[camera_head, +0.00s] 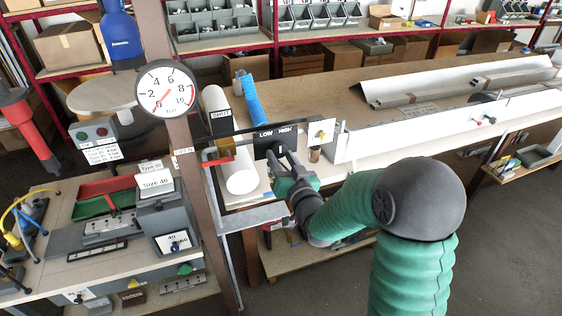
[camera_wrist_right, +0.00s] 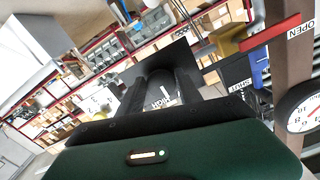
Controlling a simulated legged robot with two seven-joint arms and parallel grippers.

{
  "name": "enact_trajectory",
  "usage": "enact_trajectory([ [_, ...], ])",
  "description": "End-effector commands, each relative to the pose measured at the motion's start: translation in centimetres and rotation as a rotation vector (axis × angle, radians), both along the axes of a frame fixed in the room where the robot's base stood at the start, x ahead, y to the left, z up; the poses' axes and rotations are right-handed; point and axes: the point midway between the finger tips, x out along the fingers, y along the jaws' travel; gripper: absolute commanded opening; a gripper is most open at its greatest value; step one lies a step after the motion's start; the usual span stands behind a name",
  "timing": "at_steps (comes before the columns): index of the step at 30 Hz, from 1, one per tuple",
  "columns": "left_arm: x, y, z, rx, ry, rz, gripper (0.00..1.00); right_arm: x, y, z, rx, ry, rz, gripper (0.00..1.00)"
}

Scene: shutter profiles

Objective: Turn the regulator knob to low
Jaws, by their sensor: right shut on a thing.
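The regulator is a black plate (camera_head: 272,138) with LOW on the left and HIGH on the right, in the head view beside the white roll. My right gripper (camera_head: 279,158) reaches up to the plate's lower edge, its dark fingers shut on the knob. The fingers hide the knob in the head view, so its pointer direction cannot be told there. In the right wrist view the two black fingers (camera_wrist_right: 169,88) reach to the dark plate (camera_wrist_right: 172,60), and white lettering with a white mark shows between them. My left gripper is not in view.
A brown post (camera_head: 178,130) with a round dial gauge (camera_head: 166,89) stands left of the regulator. A long bench with white profiles (camera_head: 455,80) extends right. Grey machinery stands at lower left.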

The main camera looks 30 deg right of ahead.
Motion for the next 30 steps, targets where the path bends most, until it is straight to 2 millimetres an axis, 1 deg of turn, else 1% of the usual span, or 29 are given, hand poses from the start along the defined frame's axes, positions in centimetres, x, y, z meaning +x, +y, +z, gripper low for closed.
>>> enact_trajectory([
  [1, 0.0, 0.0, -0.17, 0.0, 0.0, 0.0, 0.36, -0.08, 0.0, -0.36, -0.005, 0.009, 0.0, 0.01],
  [15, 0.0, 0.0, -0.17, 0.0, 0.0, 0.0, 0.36, -0.04, -0.08, 0.02, -0.02, 0.005, -0.002, 0.01],
  [16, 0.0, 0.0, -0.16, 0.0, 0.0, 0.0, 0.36, -0.03, -0.09, 0.04, -0.02, 0.005, -0.002, 0.44],
  [18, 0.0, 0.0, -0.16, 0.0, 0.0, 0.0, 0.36, -0.02, -0.08, 0.08, -0.021, 0.004, -0.001, 0.53],
  [20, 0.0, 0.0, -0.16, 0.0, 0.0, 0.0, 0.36, -0.01, -0.08, 0.1, -0.02, 0.003, -0.001, 0.61],
  [30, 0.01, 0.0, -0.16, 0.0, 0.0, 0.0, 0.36, 0.04, -0.05, 0.16, -0.02, 0.002, -0.001, 0.62],
])
